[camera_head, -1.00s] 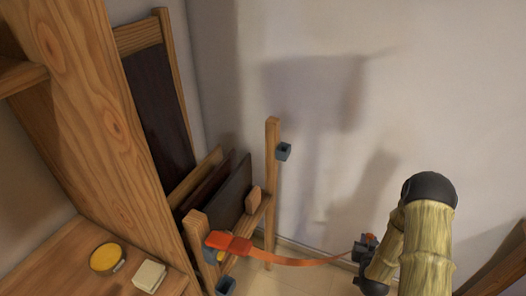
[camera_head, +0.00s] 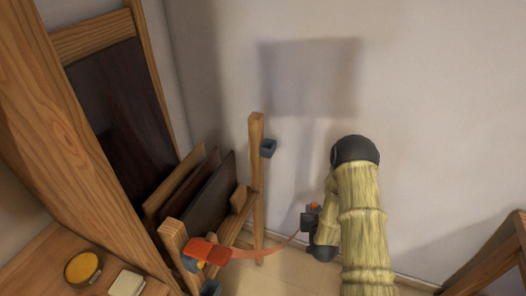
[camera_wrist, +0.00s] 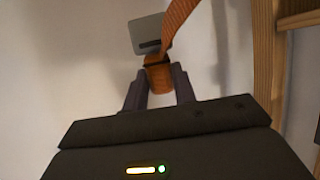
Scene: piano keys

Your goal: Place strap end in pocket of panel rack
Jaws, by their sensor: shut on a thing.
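The orange strap (camera_head: 262,252) runs from a folded orange part (camera_head: 207,252) at the near post of the wooden panel rack (camera_head: 257,180) across to my gripper (camera_head: 309,217). In the wrist view my gripper (camera_wrist: 160,88) is shut on the orange strap end (camera_wrist: 158,77). A grey flat piece with a dark slot (camera_wrist: 147,33) shows just beyond the fingertips; I cannot tell whether it belongs to the strap. A dark blue-grey pocket (camera_head: 268,148) sits on the rack's far post, up and left of my gripper and apart from it. Another such pocket (camera_head: 211,288) is low by the near post.
Dark panels (camera_head: 210,195) stand in the rack. A wooden cabinet (camera_head: 80,130) rises at left, with a yellow round tin (camera_head: 83,268) and a pale block (camera_head: 127,284) on its shelf. The wall (camera_head: 430,120) is behind. A wooden piece (camera_head: 495,262) stands at lower right.

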